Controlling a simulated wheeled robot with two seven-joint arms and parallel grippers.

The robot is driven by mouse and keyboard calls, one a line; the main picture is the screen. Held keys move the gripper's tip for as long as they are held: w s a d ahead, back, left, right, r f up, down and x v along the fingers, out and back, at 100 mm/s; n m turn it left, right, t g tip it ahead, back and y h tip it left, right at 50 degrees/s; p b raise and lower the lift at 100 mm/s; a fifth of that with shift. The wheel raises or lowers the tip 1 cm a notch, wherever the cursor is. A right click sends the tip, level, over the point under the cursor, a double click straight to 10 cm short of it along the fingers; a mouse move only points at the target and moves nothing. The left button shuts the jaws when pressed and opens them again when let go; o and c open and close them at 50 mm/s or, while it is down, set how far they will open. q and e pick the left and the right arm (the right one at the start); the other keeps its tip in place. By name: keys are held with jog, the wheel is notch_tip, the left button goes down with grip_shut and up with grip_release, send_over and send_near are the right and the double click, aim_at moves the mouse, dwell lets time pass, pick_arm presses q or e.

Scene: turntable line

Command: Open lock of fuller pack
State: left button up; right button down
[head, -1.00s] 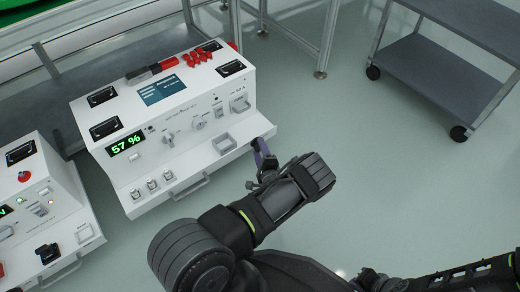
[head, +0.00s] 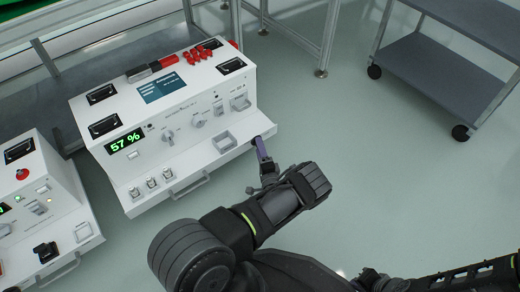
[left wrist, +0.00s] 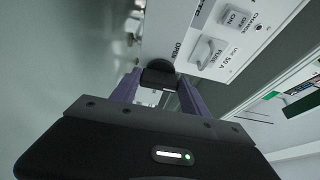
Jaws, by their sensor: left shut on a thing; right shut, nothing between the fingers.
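The white pack (head: 165,115) in the middle of the head view shows "57 %" in green. A second white pack (head: 45,200) is cut off at the left edge, and its display cannot be read. My left gripper (head: 262,148) is at the right front corner of the 57 % pack. In the left wrist view, its purple fingers (left wrist: 158,90) are shut on a black lock knob (left wrist: 158,74) beside the word "OPEN". Most of the knob is hidden in the head view. My right gripper (head: 370,280) is low at the bottom edge, shut and empty.
The 57 % pack has a front handle (head: 190,186), a red-and-black connector (head: 152,68) and red plugs (head: 197,54) on top. A grey cart (head: 440,75) stands at the upper right. The floor between is clear.

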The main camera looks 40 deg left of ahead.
pick_arm(q)
jog(key=o, duration=1.4)
jog(key=p+v, duration=0.2)
jog(key=v, duration=0.5)
jog(key=shift+s+d+p, duration=0.3)
jog(key=shift+p, duration=0.1)
